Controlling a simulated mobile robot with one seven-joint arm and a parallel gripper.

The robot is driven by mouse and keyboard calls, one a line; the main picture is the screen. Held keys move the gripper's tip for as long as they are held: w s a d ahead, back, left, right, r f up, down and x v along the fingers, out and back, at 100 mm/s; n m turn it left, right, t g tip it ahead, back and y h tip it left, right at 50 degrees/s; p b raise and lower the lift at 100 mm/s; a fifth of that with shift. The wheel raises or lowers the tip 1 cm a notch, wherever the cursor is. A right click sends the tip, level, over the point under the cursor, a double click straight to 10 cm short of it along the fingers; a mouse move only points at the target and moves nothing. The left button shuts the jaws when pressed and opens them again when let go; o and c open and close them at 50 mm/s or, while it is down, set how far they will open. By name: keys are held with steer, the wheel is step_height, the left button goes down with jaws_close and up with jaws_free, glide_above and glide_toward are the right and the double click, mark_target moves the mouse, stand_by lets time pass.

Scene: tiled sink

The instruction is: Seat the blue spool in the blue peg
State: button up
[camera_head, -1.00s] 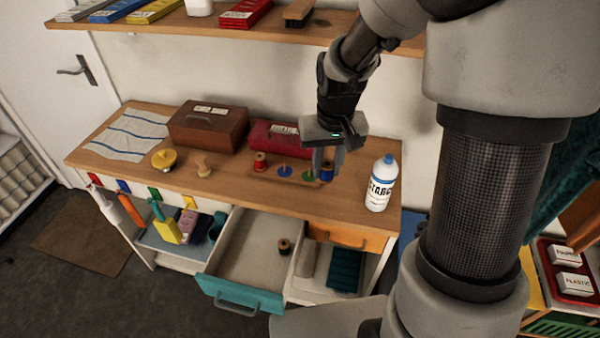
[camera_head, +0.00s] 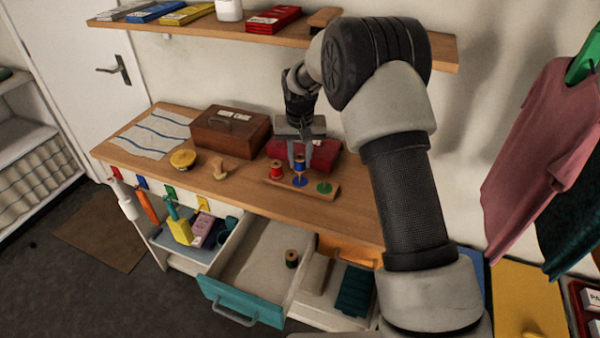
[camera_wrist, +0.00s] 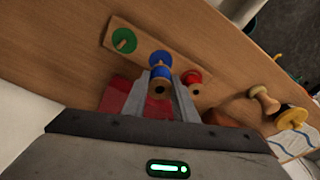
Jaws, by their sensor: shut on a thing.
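The peg board (camera_head: 270,182) lies on the wooden worktop. The blue disc and peg (camera_head: 300,182) are at its middle, between the red spool (camera_head: 276,170) on the left and the empty green peg (camera_head: 324,188) on the right. My gripper (camera_head: 300,164) is shut on the blue spool (camera_head: 300,170), over the blue peg. In the wrist view the blue spool (camera_wrist: 160,80) sits between the fingers, with part of the blue disc (camera_wrist: 160,57) showing beyond it. The spool looks upright and slightly above the disc. I cannot tell whether the peg tip is inside its hole.
A red box (camera_head: 322,156) is close behind the board, with a brown box (camera_head: 230,133) left of it. A wooden knob-shaped piece (camera_head: 220,170) and a yellow round object (camera_head: 183,159) stand to the left. An open drawer (camera_head: 258,245) below holds a dark spool (camera_head: 292,258).

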mark_target(300, 171)
steer(key=shift+f, duration=2.2)
steer(key=shift+f, duration=0.25)
steer(key=o, duration=1)
steer(key=shift+r, duration=0.1)
